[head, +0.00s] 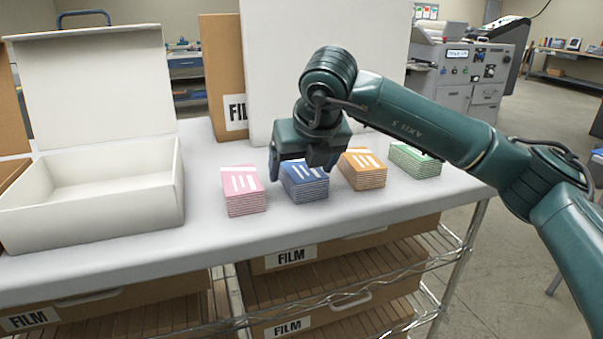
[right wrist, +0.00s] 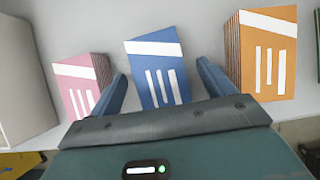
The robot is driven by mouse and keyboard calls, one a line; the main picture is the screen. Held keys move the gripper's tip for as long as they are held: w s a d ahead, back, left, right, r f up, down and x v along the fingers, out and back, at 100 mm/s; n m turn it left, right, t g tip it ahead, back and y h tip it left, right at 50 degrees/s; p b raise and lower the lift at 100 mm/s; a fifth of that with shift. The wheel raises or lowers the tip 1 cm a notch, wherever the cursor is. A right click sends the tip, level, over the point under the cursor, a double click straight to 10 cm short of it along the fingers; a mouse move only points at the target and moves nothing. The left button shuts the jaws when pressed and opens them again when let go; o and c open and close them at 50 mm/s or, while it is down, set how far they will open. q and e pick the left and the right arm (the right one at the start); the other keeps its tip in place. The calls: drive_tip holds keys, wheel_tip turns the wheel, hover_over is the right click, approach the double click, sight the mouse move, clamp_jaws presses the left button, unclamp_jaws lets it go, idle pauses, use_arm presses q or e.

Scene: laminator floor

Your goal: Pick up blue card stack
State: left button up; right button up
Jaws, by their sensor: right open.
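The blue card stack (head: 305,184) lies on the white tabletop between a pink stack and an orange stack. My right gripper (head: 304,166) is over it with the jaws pointing down, hiding part of its top in the head view. In the right wrist view the blue card stack (right wrist: 158,70) shows between the two open fingers of my right gripper (right wrist: 160,90), one finger on each side. I cannot tell whether the fingers touch it. My left gripper is not in view.
The pink stack (head: 242,190) is close on the left, and the orange stack (head: 362,169) close on the right. A green stack (head: 415,160) stands farther right. An open white box (head: 92,222) takes up the table's left end. Large boards (head: 300,60) stand behind the stacks.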

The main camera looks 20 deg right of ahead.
drive_tip(key=shift+w+f, duration=0.35)
drive_tip(key=shift+f, duration=0.3)
drive_tip(key=shift+c, duration=0.3)
drive_tip(key=c, duration=1.1)
drive_tip(key=shift+r, duration=0.1)
